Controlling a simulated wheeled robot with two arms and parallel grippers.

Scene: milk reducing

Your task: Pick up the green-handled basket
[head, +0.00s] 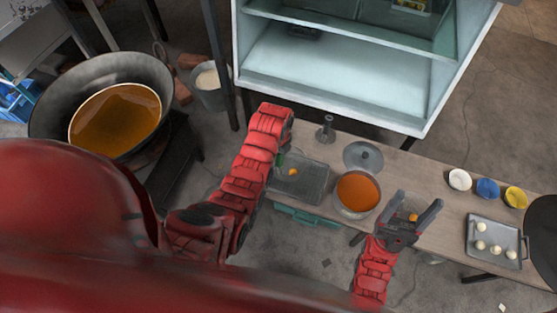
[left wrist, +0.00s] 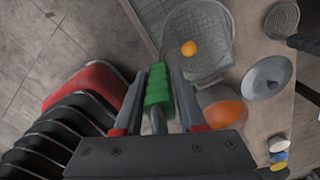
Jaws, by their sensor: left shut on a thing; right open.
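The basket (head: 312,184) is a grey mesh one at the left end of the wooden table, with a small orange ball in it. I cannot tell whether the basket touches the table. My left gripper is mostly hidden by its arm in the head view. My right gripper (head: 413,212) is open above the table's front edge.
A pot of orange liquid (head: 357,191) and a grey lid (head: 363,157) are right of the basket. White (head: 459,180), blue (head: 487,188) and yellow (head: 515,196) bowls and a tray (head: 480,262) of white balls lie farther right. A glass-shelved cabinet (head: 330,75) stands behind.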

